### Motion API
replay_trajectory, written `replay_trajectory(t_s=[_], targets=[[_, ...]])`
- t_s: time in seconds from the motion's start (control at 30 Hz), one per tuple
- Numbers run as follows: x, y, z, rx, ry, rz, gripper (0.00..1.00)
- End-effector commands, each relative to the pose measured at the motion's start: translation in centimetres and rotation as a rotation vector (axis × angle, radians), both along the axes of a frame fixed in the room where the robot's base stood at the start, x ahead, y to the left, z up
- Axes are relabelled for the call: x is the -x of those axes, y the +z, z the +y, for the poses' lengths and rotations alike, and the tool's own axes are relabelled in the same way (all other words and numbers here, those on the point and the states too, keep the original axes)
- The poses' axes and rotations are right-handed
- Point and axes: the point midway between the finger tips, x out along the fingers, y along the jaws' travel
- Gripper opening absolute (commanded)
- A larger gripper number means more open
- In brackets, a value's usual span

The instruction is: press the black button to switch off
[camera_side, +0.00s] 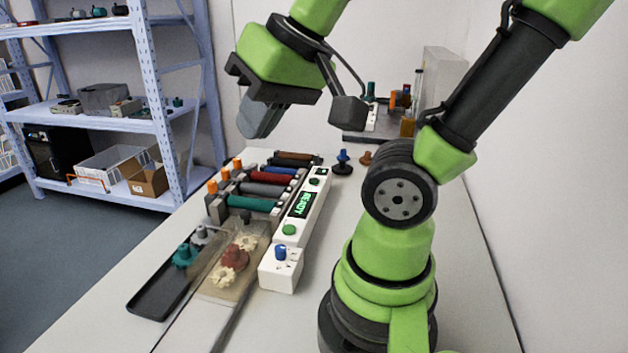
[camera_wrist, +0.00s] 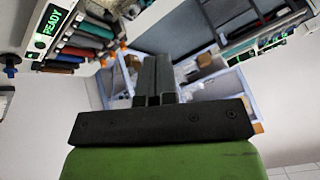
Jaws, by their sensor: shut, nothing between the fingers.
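A long white control panel (camera_side: 303,207) lies on the table in the side view, with a lit green READY display (camera_side: 300,203). A green button (camera_side: 289,229) sits at its near end. A small dark round button (camera_side: 315,182), which looks like the black one, sits beyond the display near the far end. My gripper (camera_side: 262,118) is shut and empty, high above the table, left of and well apart from the panel. In the wrist view my gripper's fingers (camera_wrist: 155,78) are together, and part of the panel with READY (camera_wrist: 53,20) shows at upper left.
Rollers with coloured sleeves (camera_side: 262,190) lie left of the panel. A white box with a blue knob (camera_side: 281,270) stands at its near end. A black tray (camera_side: 160,290) and gears are at front left. A shelf (camera_side: 100,118) stands behind left. The air around my gripper is clear.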

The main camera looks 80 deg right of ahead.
Motion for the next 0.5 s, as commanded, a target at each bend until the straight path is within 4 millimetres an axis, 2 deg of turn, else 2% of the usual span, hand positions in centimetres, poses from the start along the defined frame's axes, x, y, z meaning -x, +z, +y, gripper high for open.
replay_trajectory(t_s=[0.2,0.33,0.5], targets=[[-3.4,-1.3,-7.5,0.170,-0.278,0.169,0.00],[-4.6,-2.5,-12.6,0.272,-0.425,0.256,0.00],[-5.3,-4.8,-19.5,0.399,-0.588,0.359,0.00]])
